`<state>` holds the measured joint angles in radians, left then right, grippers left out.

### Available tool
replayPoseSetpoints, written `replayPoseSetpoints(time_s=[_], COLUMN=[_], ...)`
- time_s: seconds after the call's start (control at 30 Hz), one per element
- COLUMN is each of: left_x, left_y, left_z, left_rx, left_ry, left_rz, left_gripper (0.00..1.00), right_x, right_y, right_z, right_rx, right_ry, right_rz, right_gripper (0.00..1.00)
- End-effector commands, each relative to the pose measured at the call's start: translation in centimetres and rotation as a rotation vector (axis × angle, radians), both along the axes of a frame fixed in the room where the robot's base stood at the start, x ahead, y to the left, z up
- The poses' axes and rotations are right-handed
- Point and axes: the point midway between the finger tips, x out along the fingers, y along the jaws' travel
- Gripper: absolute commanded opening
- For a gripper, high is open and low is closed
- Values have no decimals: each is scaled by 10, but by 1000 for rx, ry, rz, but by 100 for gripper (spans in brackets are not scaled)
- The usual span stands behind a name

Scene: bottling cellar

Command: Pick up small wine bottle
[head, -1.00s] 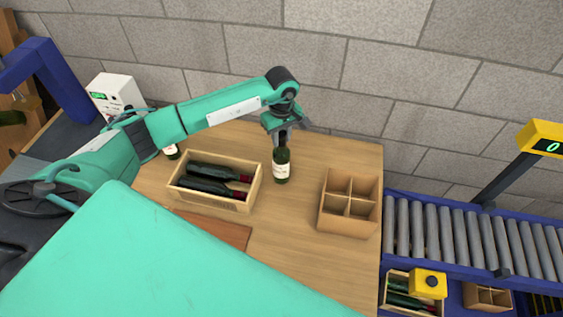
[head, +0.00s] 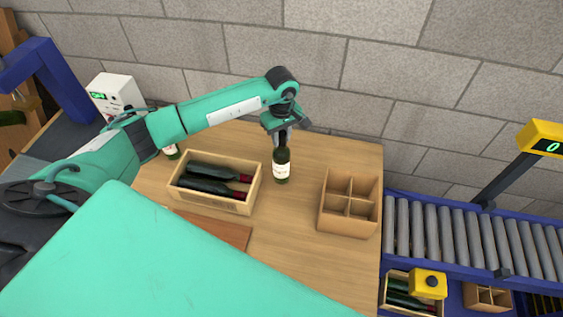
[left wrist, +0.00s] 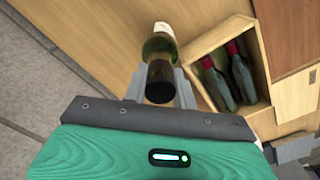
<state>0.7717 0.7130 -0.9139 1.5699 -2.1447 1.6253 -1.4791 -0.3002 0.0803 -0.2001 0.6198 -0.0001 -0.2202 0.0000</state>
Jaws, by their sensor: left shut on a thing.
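A small dark green wine bottle (head: 282,167) with a white label stands upright on the wooden table (head: 290,225), between the wooden crate and the cardboard divider box. My left gripper (head: 283,137) is above it, pointing down, with its fingers shut on the bottle's neck. In the left wrist view the bottle (left wrist: 160,60) sits between the two fingers (left wrist: 160,88), its dark top towards the camera.
A wooden crate (head: 212,204) with two dark bottles lies to the left, and an empty cardboard box (head: 346,222) with four compartments to the right. A second bottle (head: 171,153) is partly hidden behind my left arm. A roller conveyor (head: 470,240) runs beyond the table's right edge.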

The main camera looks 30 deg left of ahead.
Motion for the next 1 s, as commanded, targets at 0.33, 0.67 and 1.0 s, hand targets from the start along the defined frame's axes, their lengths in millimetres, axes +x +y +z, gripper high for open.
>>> replayPoseSetpoints(time_s=[0.33, 0.67, 1.0], left_x=[1, 2, 2], left_y=[0, 0, 0], left_z=[5, 45, 125], left_rx=[0, -1, -2], left_ry=[-4, -9, -8], left_rz=[1, 0, 0], left_gripper=[0, 0, 0], right_x=[0, 0, 0], right_y=[0, 0, 0], right_z=[-2, -22, -52], right_rx=[0, 0, 0], right_ry=[0, 0, -1], right_rz=[0, 0, 0], right_gripper=[36, 36, 36])
